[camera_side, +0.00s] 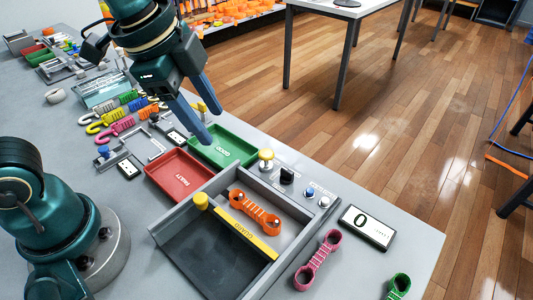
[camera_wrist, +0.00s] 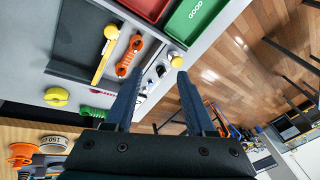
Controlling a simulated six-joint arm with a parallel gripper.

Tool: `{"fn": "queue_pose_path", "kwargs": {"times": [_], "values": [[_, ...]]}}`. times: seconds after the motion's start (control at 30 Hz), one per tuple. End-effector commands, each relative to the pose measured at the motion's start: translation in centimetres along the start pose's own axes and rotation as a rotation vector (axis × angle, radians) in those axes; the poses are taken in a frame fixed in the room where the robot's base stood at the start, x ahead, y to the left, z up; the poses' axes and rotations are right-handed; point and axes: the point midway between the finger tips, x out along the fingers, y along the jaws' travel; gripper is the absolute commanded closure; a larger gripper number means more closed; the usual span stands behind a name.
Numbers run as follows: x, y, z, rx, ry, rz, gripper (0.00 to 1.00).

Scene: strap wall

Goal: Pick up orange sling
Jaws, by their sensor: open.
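The orange sling (camera_side: 256,213) has two looped ends and lies in the grey-walled tray (camera_side: 165,228), beside a yellow bar (camera_side: 243,233) that crosses the tray. It also shows in the wrist view (camera_wrist: 130,56), left of my fingers. My gripper (camera_side: 214,124) is open and empty, held above the table near the green tray, up and left of the sling in the side view. In the wrist view its two blue fingers (camera_wrist: 158,78) stand apart with nothing between them.
A green tray (camera_side: 222,146) and a red tray (camera_side: 180,175) sit behind the grey one. Knobs and buttons (camera_side: 287,176) line its right side. A pink sling (camera_side: 318,260) and a green sling (camera_side: 398,287) lie near the front edge. More coloured slings (camera_side: 120,125) lie at left.

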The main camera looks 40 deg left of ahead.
Motion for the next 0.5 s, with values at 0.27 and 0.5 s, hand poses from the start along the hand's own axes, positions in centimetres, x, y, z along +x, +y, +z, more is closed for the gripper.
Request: {"fn": "queue_pose_path", "kwargs": {"times": [0.27,0.5], "values": [[6.3,1.9,-4.2,0.396,-0.074,0.185,0.45],[10.2,4.7,-5.0,0.496,-0.133,0.292,0.45]]}}
